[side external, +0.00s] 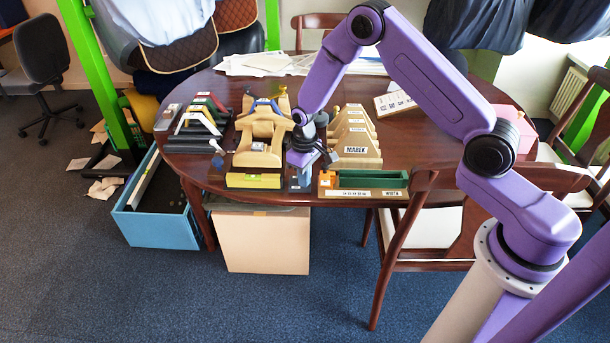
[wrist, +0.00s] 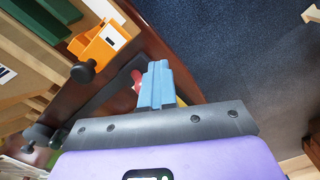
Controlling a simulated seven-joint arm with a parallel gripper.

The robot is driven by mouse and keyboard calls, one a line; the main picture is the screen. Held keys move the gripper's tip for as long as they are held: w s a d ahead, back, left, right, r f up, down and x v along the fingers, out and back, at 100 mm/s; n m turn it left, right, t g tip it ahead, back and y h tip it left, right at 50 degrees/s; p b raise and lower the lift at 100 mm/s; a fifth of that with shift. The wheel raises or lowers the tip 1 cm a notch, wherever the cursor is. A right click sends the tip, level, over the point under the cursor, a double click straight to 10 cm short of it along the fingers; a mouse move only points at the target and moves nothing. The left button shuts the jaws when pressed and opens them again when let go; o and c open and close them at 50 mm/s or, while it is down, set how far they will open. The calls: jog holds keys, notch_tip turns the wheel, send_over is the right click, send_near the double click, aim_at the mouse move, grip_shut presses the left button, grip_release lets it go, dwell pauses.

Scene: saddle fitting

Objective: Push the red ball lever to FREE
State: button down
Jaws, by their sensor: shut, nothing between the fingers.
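My gripper (wrist: 155,85) is shut and empty, its blue fingers together over the front edge of the table in the wrist view. In the side view my gripper (side external: 301,180) points down at the table's front edge, between the yellow block and the green bar. A small red part (wrist: 137,77) shows just left of the fingers in the wrist view, partly hidden by them; it may be the lever's red ball. I cannot tell whether the fingers touch it. I cannot make out the lever or a FREE marking in the side view.
A yellow block (side external: 253,181) lies left of my gripper. An orange block (side external: 326,179) and a green bar (side external: 372,179) stand to its right. The orange block and a black knob (wrist: 83,72) are close to the fingers. Stepped wooden stands (side external: 355,140) fill the table behind.

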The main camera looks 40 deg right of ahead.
jog(key=shift+w+d+f, duration=0.15)
jog(key=shift+w+d, duration=0.75)
jog(key=shift+d, duration=0.3)
jog(key=shift+a, duration=0.2)
jog(key=shift+s+a, duration=0.3)
jog(key=shift+a, duration=0.05)
jog(key=shift+r, duration=0.25)
jog(key=shift+r, duration=3.4)
